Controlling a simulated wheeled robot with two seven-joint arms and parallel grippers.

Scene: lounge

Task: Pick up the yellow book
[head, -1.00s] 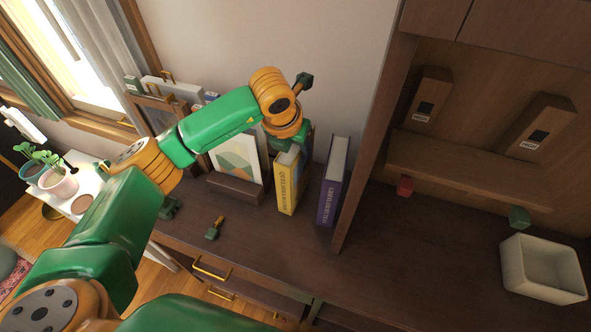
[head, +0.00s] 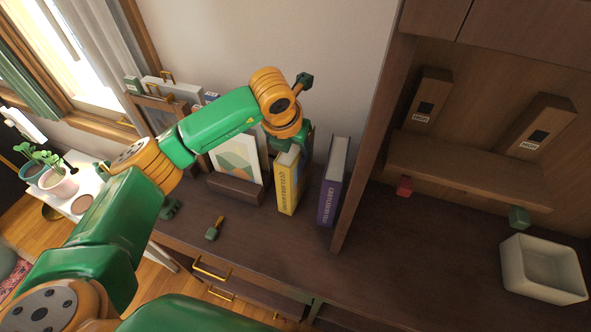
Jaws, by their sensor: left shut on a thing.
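The yellow book (head: 288,184) stands upright on the dark wooden desk top, its spine with dark lettering facing me. My left gripper (head: 296,146) reaches down over it from above and is shut on its top part. The wrist hides part of the gripper and the book's upper back edge. My right gripper is not in view.
A purple book (head: 331,187) stands just right of the yellow one. A framed picture (head: 237,160) in a wooden holder stands to the left. A small green-and-gold object (head: 214,229) lies in front. A white bin (head: 542,268) and small red (head: 405,186) and green (head: 519,217) blocks are at right.

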